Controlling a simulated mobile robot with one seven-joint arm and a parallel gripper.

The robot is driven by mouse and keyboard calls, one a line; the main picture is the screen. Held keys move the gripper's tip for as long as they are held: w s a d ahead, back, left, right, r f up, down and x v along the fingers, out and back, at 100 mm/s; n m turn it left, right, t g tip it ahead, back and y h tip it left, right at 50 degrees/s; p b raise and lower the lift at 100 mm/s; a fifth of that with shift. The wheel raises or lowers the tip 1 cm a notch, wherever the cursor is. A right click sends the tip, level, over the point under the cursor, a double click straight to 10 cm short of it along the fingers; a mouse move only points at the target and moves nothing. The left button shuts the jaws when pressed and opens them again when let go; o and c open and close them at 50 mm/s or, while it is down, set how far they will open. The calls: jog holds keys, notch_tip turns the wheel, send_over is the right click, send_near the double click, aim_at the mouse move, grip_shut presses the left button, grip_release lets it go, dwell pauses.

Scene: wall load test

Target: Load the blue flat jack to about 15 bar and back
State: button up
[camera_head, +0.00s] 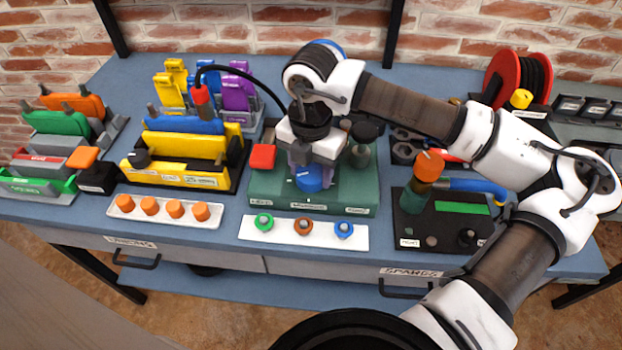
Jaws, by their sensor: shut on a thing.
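My gripper (304,173) points down over the green pump block (262,192) in the middle of the bench. It is shut on the blue knob (313,182) on that block. My wrist hides much of the block's top, and any gauge reading is not legible. A blue flat piece (183,125), perhaps the blue flat jack, lies in the yellow frame (215,181) to the left, behind a yellow plate. A black hose (240,70) arches from behind my wrist to a red connector (200,95) at the back of that frame.
A white strip (160,212) holds several orange caps. Another strip (303,232) has green, brown and blue fittings. A black-based unit (413,231) with an orange-topped cylinder stands right.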

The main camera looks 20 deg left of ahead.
aim_at(311, 172)
jog(key=n+b, duration=0.6)
jog(key=shift+f+b, duration=0.2)
jog(key=shift+b, duration=0.1)
jog(key=n+b, duration=0.2)
jog(key=n, duration=0.1)
jog(key=shift+r+n, duration=0.1)
jog(key=shift+n, duration=0.3)
jog(key=shift+r+n+b, duration=0.1)
jog(key=shift+n+b, duration=0.65)
jog(key=shift+n, duration=0.95)
jog(key=o, duration=1)
jog(key=shift+c, duration=0.2)
jog(key=shift+r, duration=0.1)
notch_tip(311, 172, up, 14)
jog(key=shift+p, duration=0.3)
